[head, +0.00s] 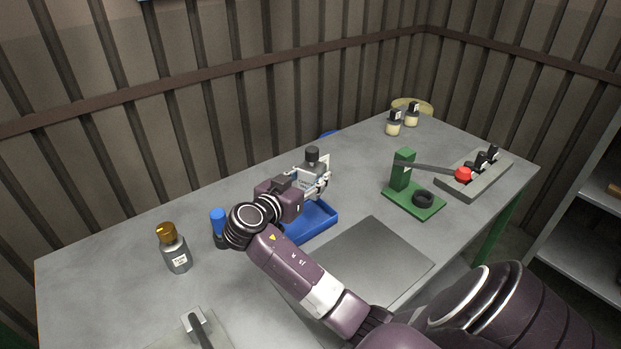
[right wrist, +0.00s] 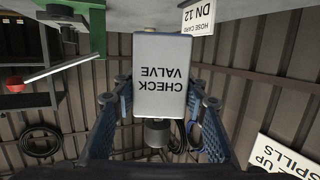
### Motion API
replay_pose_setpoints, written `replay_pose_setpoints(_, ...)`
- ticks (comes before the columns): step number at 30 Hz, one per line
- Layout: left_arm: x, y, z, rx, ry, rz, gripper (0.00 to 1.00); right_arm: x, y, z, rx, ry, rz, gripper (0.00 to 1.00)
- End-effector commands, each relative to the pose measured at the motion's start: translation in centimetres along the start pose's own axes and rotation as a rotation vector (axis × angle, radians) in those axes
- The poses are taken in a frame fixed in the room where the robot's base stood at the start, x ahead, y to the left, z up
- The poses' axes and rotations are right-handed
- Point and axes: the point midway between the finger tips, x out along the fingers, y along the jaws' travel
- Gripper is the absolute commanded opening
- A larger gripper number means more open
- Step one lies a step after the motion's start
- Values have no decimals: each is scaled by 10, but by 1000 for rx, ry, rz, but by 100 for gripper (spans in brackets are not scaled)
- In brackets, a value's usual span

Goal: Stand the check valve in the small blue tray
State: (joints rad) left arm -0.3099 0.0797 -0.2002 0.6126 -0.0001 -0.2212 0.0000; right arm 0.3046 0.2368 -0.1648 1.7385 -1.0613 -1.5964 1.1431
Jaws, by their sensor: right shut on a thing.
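The check valve (right wrist: 161,75) is a pale grey block with "CHECK VALVE" printed on it, upside down in the right wrist view, with a dark knob end. In the head view its dark cap (head: 313,154) points up. My right gripper (head: 318,180) is shut on the valve and holds it near the far side of the small blue tray (head: 312,223). In the right wrist view the fingers (right wrist: 161,100) sit on both sides of the block. My arm hides part of the tray; its visible floor is bare. My left gripper is not in view.
Left of the tray stand a blue-capped container (head: 218,226) and a gold-capped bottle (head: 175,250). A grey mat (head: 378,258) lies to the right.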

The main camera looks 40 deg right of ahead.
Motion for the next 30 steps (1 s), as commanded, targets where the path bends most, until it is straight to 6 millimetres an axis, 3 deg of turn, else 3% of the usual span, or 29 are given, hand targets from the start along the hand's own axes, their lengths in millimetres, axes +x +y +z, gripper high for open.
replay_pose_setpoints(6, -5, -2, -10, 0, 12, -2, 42, 8, 0, 36, 0, 5, 1, 0)
replay_pose_setpoints(11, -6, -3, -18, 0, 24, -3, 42, 10, 0, 47, 1, 5, -1, 0)
replay_pose_setpoints(18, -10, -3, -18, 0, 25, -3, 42, 17, 0, 79, 0, 5, 1, 0)
replay_pose_setpoints(27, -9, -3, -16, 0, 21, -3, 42, 18, 0, 87, 3, 4, 0, 0)
replay_pose_setpoints(28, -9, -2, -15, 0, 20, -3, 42, 18, 0, 89, 1, 0, 0, 42)
replay_pose_setpoints(30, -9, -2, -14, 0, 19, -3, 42, 18, 0, 89, 1, 0, 0, 50)
